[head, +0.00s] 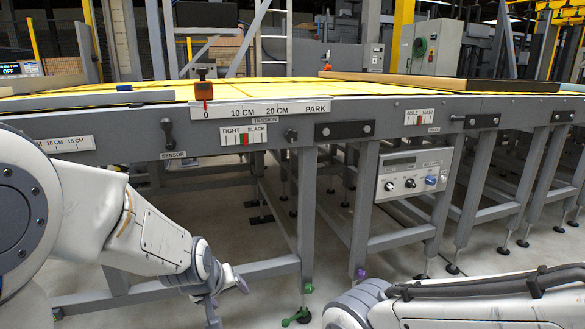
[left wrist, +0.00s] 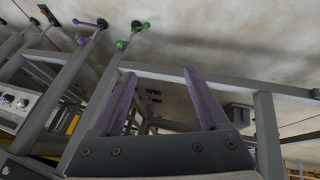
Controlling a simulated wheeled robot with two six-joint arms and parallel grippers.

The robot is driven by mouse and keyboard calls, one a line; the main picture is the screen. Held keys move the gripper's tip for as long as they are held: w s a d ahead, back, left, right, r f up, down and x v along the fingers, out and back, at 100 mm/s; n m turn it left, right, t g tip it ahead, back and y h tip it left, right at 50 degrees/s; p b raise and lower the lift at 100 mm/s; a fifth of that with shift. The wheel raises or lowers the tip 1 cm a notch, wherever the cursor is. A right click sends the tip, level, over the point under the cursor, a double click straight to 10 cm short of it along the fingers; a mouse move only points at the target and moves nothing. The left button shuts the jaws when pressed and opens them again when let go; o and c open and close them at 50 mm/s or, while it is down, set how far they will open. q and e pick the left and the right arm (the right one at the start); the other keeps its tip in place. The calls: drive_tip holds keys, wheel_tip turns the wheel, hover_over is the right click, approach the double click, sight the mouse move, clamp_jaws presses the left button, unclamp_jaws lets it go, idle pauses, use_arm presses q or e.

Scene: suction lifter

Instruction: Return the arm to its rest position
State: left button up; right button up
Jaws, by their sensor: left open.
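My left arm (head: 150,235) comes in from the left and hangs low in front of the grey bench frame. Its gripper (head: 228,298) is at the lower middle, below the bench top and near the floor. In the left wrist view the two fingers (left wrist: 160,78) stand apart with nothing between them, so the gripper is open and empty. My right arm (head: 480,300) lies across the lower right of the head view. Its gripper is out of view.
The bench has a ruler strip (head: 262,108) with a red pointer and orange block (head: 204,90), and a control box (head: 412,174). Green (head: 295,317) and purple (head: 361,273) pieces show at leg feet near my left gripper. Concrete floor (head: 270,220) shows below.

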use_arm(q)
drive_tip(key=s+a+f+m+g+y, duration=0.1)
drive_tip(key=s+a+f+m+g, duration=0.1)
drive_tip(key=s, duration=0.4)
drive_tip(key=s+a+f+m+g, duration=0.2)
drive_tip(key=s+a+f, duration=0.1)
drive_tip(key=s, duration=0.3)
drive_tip(key=s+d+r+m+g+h+p, duration=0.15)
drive_tip(key=s+d+r+m+p, duration=0.35)
drive_tip(key=s+d+r+m, duration=0.55)
drive_tip(key=s+d+r+n+p, duration=0.1)
drive_tip(key=r+p, duration=1.8)
drive_tip(key=s+d+r+n+p, duration=0.1)
drive_tip(key=s+d+r+p, duration=0.1)
drive_tip(key=r+p, duration=1.6)
drive_tip(key=shift+d+r+n+g+p, duration=0.25)
drive_tip(key=shift+r+n+g+p, duration=0.15)
drive_tip(key=shift+r, duration=0.35)
drive_tip(key=shift+s+y, duration=0.1)
drive_tip(key=shift+y, duration=0.15)
drive_tip(key=shift+d, duration=0.1)
